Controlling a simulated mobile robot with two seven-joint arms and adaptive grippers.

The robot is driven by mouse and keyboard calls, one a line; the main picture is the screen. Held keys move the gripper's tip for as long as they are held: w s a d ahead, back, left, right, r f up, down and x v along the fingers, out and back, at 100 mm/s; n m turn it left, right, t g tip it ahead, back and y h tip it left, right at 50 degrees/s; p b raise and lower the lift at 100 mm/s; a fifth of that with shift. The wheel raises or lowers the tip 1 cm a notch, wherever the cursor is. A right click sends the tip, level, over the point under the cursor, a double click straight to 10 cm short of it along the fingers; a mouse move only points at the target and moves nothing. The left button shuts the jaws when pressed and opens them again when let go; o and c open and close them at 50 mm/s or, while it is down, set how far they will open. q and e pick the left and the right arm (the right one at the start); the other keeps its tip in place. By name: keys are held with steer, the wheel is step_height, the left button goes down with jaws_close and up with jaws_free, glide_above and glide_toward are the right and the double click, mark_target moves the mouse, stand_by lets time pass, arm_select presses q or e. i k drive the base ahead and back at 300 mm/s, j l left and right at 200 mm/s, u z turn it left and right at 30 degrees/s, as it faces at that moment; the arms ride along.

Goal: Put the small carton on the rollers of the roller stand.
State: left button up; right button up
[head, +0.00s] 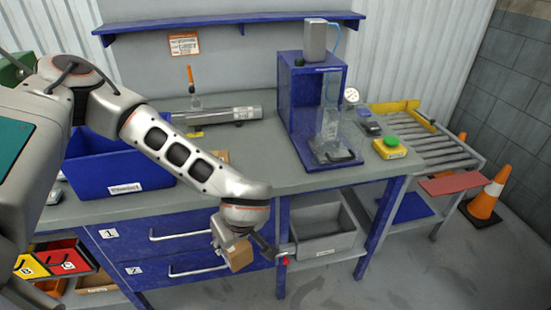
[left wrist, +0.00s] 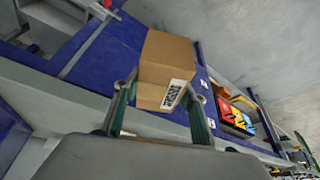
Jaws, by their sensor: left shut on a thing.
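The small carton (head: 239,256) is a brown cardboard box held by my left gripper (head: 240,245) in front of the workbench, below its top and before the drawers. In the left wrist view the carton (left wrist: 165,68) sits between the two fingers of the left gripper (left wrist: 158,105), with a printed label facing the camera. The gripper is shut on it. The roller stand (head: 440,150) stands at the right end of the bench, far from the carton. Its rollers look bare, with a yellow bar at the far side and a red plate at the front edge. My right gripper is out of view.
A blue press (head: 310,110) stands on the bench (head: 270,180). A yellow box with a green button (head: 390,148) sits near the roller stand. A blue bin (head: 115,170) is at left. A grey tote (head: 320,230) is on the lower shelf. A traffic cone (head: 487,197) stands right of the stand.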

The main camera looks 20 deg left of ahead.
mark_target(419, 150)
steer(key=i+l, duration=0.15)
steer(key=l, duration=0.2)
steer(key=i+l, duration=0.15)
steer(key=l, duration=0.25)
steer(key=i+l, duration=0.15)
steer(key=l, duration=0.2)
steer(key=i+l, duration=0.15)
steer(key=l, duration=0.2)
steer(key=i+l, duration=0.15)
steer(key=l, duration=0.25)
steer(key=i+l, duration=0.15)
steer(key=l, duration=0.2)
steer(key=i+l+z, duration=0.1)
steer(key=i+l, duration=0.4)
steer(key=i, duration=0.15)
steer(key=i+j, duration=0.1)
steer(key=i, duration=0.2)
steer(key=i+j, duration=0.1)
steer(key=i, duration=0.2)
